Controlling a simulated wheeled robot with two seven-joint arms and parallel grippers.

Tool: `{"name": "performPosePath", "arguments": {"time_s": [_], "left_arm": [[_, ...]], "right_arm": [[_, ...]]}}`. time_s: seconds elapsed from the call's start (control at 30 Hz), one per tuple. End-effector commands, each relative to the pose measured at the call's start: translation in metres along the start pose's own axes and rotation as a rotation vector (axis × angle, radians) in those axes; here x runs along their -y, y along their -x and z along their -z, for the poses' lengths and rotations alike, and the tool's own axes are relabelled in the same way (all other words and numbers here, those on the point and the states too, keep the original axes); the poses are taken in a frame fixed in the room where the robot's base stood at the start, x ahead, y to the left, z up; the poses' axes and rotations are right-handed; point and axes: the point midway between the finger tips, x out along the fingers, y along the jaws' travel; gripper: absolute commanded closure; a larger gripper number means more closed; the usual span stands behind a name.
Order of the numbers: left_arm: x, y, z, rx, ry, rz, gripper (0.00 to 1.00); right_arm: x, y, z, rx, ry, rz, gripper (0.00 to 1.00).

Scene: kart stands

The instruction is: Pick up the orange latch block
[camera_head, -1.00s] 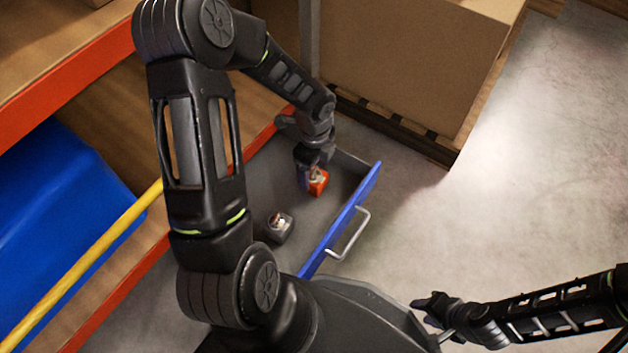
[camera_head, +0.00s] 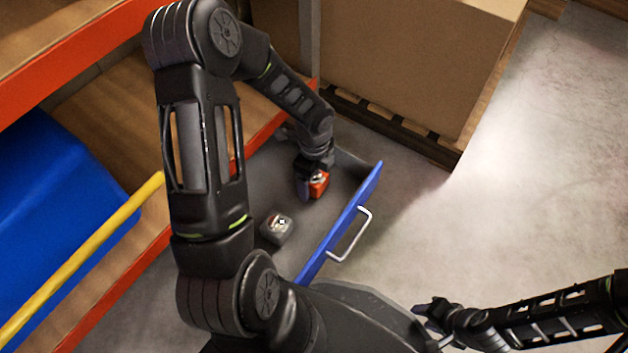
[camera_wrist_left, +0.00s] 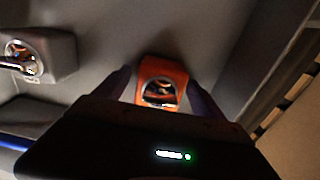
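The orange latch block (camera_head: 319,183) lies in the open drawer, near its back end in the head view. My left gripper (camera_head: 311,190) is down at the block, and its arm partly hides it. In the left wrist view, the orange block (camera_wrist_left: 162,82) sits between the two fingers of my left gripper (camera_wrist_left: 160,84). The fingers are spread, one on each side, with a narrow gap seeming to show beside the block. My right gripper (camera_head: 428,318) is over the floor at the lower right, far from the block, with its fingers apart and empty.
A grey block (camera_head: 277,228) lies in the same drawer, nearer the front. The drawer's blue front panel (camera_head: 341,222) has a silver handle (camera_head: 352,238). A large cardboard box (camera_head: 410,60) stands behind on a pallet. A blue bin (camera_head: 50,215) is on the left shelf.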

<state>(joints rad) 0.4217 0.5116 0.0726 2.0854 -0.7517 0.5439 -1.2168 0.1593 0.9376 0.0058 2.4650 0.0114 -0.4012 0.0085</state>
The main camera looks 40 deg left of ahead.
Motion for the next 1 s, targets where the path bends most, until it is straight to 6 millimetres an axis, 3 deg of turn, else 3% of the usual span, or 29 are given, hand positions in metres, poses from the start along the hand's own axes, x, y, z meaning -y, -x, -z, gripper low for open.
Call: {"name": "performPosePath", "arguments": {"time_s": [0.9, 1.0], "left_arm": [[0.0, 0.0, 0.0, 0.0, 0.0, 0.0, 0.95], [0.0003, 0.0002, 0.0, 0.0, 0.0, 0.001, 0.95]], "right_arm": [[-0.0001, 0.0, 0.0, 0.0, 0.0, 0.0, 0.64], [0.0, 0.0001, -0.0001, 0.0, 0.0, 0.0, 0.64]]}}
